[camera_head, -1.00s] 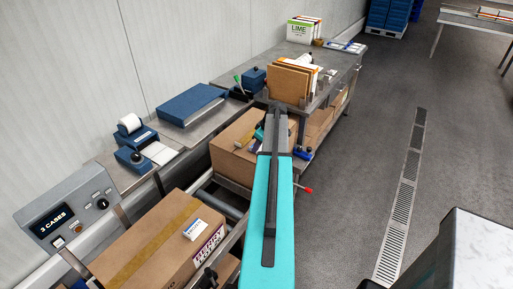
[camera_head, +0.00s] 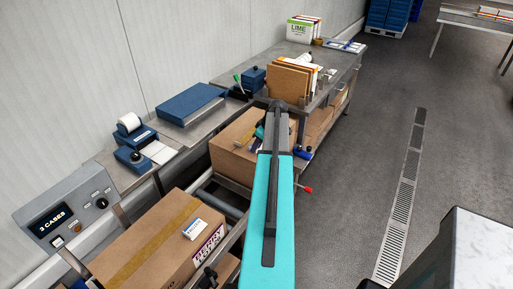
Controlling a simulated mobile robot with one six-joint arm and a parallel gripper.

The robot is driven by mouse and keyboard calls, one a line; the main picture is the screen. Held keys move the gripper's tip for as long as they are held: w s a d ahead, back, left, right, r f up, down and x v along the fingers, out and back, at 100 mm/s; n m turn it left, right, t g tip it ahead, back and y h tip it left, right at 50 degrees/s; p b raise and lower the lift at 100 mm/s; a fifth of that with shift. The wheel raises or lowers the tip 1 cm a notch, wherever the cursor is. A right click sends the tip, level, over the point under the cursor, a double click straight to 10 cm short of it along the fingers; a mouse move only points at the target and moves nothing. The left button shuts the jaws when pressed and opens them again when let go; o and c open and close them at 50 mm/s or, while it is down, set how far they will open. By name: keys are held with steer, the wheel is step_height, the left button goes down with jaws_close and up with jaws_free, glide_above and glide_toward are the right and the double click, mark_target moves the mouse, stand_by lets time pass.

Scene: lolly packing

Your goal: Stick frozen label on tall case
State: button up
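A closed brown case (camera_head: 165,245) with tape along its top lies on the rollers at the lower left. A small white label or box (camera_head: 194,229) is on its top, and a purple-and-white printed label (camera_head: 208,243) is on its side. A second brown case (camera_head: 232,146) stands farther along, partly behind my arm. I cannot tell which is the tall case. A label printer (camera_head: 132,130) with a white roll stands at the left, with white labels (camera_head: 159,152) beside it. I cannot make out a frozen label. My gripper is hidden beyond my teal arm, near the second case.
A control box (camera_head: 62,220) reads "3 CASES". A blue scale (camera_head: 191,103) sits on the side bench. Cardboard sheets (camera_head: 288,84) stand upright on the far steel table (camera_head: 312,58), with a LIME carton (camera_head: 303,29) behind.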

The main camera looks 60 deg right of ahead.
steer(key=b+v, duration=0.3)
steer(key=v, duration=1)
steer(key=shift+r, duration=0.1)
stand_by(0.4)
